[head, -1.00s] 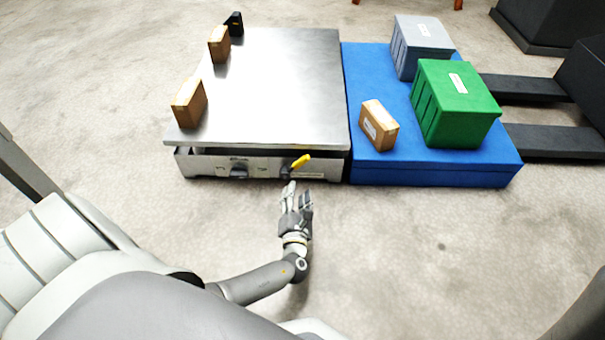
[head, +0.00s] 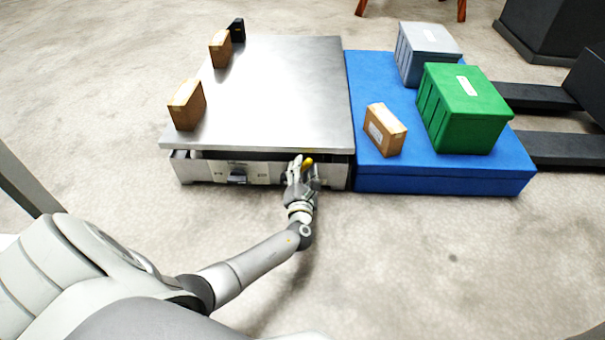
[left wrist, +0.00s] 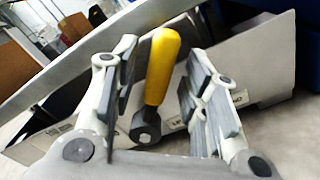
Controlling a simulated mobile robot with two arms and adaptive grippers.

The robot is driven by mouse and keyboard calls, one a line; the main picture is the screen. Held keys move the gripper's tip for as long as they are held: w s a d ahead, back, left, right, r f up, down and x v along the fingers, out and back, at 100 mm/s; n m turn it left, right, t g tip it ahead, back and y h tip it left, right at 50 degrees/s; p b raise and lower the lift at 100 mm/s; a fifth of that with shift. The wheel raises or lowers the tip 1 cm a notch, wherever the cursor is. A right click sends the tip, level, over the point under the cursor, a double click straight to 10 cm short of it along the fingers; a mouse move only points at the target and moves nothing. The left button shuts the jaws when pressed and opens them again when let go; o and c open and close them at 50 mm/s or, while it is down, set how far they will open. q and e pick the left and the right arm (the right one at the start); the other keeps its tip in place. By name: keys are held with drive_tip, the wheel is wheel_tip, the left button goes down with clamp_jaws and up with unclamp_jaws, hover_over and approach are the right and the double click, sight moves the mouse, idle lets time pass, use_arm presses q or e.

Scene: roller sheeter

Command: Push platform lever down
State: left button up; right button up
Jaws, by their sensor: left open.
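The platform lever has a yellow handle (head: 308,161) on the front face of the low metal platform (head: 275,90). In the left wrist view the yellow handle (left wrist: 162,65) points up from a dark pivot (left wrist: 145,127). My left gripper (head: 303,168) is at the platform's front, its fingers on either side of the lever. In the left wrist view the open fingers (left wrist: 158,90) flank the handle, with a visible gap on the right; contact on the left is unclear. The pivot is hidden by my gripper in the head view. My right gripper is not in view.
Two brown boxes (head: 187,104) (head: 220,49) and a black item (head: 237,30) stand along the platform's left edge. A blue pallet (head: 365,90) on the right bears a small carton (head: 385,130), a green crate (head: 463,108) and a grey crate (head: 427,52). The floor in front is clear.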

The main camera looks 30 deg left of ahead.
use_arm(q)
clamp_jaws()
idle(0.3)
drive_tip(key=shift+d+f, duration=0.1)
drive_tip(key=shift+f, duration=0.05)
drive_tip(key=shift+w+d+f+m+p, duration=0.15)
drive_tip(key=shift+w+d+f+m, duration=0.15)
drive_tip(key=shift+f+m, duration=1)
drive_tip(key=shift+w+d+f+m+p, duration=0.15)
drive_tip(key=shift+d+f+m, duration=0.35)
drive_tip(key=shift+m, duration=1.45)
drive_tip(key=shift+w+d+f+m+p, duration=0.15)
drive_tip(key=shift+w+d+f+m, duration=0.1)
drive_tip(key=shift+f+m, duration=1.15)
drive_tip(key=shift+r+m, duration=0.25)
drive_tip(key=shift+m, duration=0.1)
unclamp_jaws()
